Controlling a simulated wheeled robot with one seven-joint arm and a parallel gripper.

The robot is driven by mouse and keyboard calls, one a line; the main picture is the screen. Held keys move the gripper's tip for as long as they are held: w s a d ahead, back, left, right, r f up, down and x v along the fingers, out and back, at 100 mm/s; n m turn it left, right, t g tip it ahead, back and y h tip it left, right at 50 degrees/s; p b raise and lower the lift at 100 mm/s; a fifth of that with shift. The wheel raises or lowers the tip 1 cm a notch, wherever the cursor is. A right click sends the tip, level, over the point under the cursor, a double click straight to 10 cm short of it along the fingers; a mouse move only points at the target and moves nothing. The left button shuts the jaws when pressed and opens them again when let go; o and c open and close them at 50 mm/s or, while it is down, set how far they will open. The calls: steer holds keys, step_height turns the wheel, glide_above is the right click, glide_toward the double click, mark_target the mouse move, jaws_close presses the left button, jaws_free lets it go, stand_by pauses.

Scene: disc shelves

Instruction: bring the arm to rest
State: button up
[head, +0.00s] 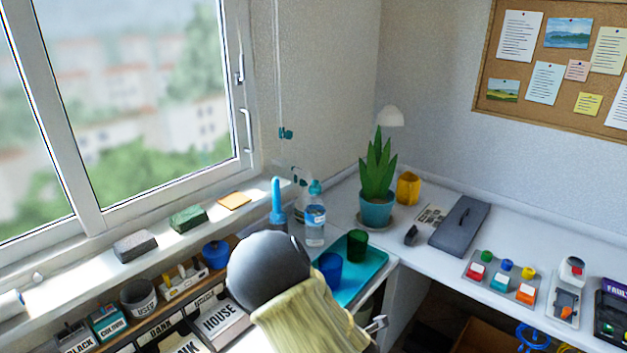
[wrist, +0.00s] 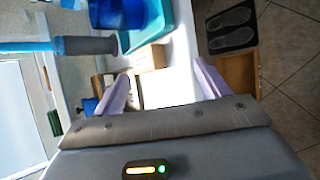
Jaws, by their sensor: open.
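My arm shows in the head view as a dark grey rounded joint and a yellowish sleeve in the lower middle, in front of the counter. In the wrist view my gripper (wrist: 160,85) has its two pale purple fingers spread well apart. Nothing is held between the fingers. A small tan box (wrist: 150,57) shows beyond the gap, apart from the fingers as far as I can tell. In the head view my gripper's fingers are not clearly visible behind the arm.
A teal tray (head: 366,268) holds a blue cup (head: 330,270) and a green cup (head: 357,245). A bottle (head: 315,222), a blue-handled tool (head: 277,203) and a potted plant (head: 377,208) stand behind. Slippers (wrist: 232,25) and a wooden box (wrist: 240,75) lie on the floor.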

steer(key=s+d+r+m+g+h, duration=0.1)
steer(key=s+d+r+m+g, duration=0.4)
steer(key=s+m, duration=0.6)
steer(key=s+d+r+m+g+h, duration=0.1)
steer(key=s+d+r+m+g, duration=0.35)
steer(key=m, duration=1.05)
step_height(320, 180, up, 15)
steer(key=s+t+p, duration=0.1)
steer(key=s+p, duration=0.1)
steer(key=p, duration=1)
steer(key=shift+t+p, duration=0.3)
steer(key=shift+t, duration=0.05)
steer(key=shift+s, duration=0.1)
